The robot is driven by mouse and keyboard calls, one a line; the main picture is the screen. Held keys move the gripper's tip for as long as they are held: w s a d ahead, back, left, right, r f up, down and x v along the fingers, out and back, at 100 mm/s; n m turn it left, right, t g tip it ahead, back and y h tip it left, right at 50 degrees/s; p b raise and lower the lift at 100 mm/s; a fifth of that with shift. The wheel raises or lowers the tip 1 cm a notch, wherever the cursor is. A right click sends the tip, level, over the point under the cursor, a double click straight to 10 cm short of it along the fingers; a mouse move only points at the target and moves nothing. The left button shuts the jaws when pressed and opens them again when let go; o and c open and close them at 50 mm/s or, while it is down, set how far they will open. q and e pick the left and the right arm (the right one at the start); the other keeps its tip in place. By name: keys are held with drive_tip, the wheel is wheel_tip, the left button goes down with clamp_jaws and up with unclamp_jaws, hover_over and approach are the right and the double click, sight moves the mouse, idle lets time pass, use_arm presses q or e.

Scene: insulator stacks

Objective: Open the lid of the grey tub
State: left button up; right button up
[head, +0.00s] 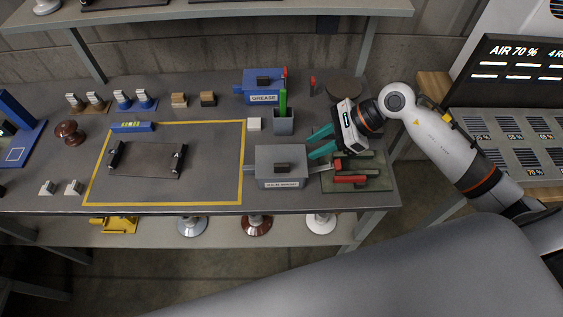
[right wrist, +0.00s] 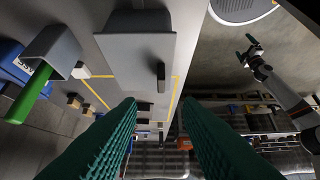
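The grey tub (head: 265,180) stands at the front of the bench, right of the yellow-outlined area. Its lid (head: 265,156) lies shut on top, with a dark knob (head: 283,168). A grey box-like surface, seemingly the tub (right wrist: 130,50), shows at the top of the right wrist view. My right gripper (head: 318,142) is open and empty, above and right of the tub, its teal fingers pointing left and apart from it. My left gripper (right wrist: 246,47) appears small in the right wrist view, with its fingers seemingly apart; it is outside the head view.
A green-handled brush stands in a grey cup (head: 284,126) behind the tub. A blue grease tub (head: 262,95) is farther back. A green tray (head: 375,181) with a red-handled tool lies close on the right. A black-handled plate (head: 148,160) lies inside the yellow outline.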

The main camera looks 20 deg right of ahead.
sight(283, 164)
drive_tip(key=p+x, duration=0.2)
drive_tip(key=x, duration=1)
drive_tip(key=shift+r+p, duration=0.1)
drive_tip(key=shift+p, duration=0.3)
drive_tip(key=shift+c, duration=0.2)
drive_tip(key=shift+s, duration=0.1)
clamp_jaws()
